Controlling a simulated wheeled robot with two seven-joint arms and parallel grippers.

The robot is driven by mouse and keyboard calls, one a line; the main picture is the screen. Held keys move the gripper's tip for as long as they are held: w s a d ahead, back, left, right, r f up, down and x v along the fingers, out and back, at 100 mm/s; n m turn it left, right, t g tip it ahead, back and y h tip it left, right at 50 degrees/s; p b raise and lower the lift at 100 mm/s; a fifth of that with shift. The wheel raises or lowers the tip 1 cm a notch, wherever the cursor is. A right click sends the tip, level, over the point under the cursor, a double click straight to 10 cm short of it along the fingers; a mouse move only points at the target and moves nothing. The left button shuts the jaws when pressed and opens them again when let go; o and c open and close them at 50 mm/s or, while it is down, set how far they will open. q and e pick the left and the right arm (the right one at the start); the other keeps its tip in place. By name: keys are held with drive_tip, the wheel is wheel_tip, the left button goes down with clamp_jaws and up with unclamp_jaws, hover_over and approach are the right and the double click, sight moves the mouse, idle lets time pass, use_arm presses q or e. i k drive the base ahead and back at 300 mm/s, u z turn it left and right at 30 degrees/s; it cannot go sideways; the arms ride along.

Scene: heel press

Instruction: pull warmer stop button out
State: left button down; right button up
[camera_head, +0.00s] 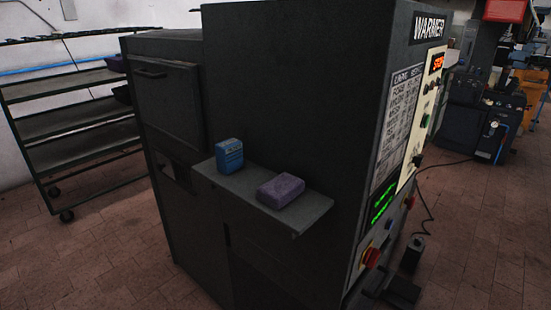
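The warmer (290,90) is a tall dark machine in the middle, marked WARMER at its top right. Its control face (408,150) is turned to the right and shows at a steep angle. A red button (371,257) on a yellow base sits low on that face, near its front edge; it looks like the stop button. I cannot tell whether it is pressed in or out. Neither of my grippers shows.
A side shelf (245,195) juts from the warmer, bearing a blue box (229,155) and a purple block (280,190). A wheeled rack (75,125) stands at the left. Other machines (480,115) stand at the back right.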

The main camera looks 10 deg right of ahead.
sight(411, 202)
drive_tip(key=z, duration=1.25)
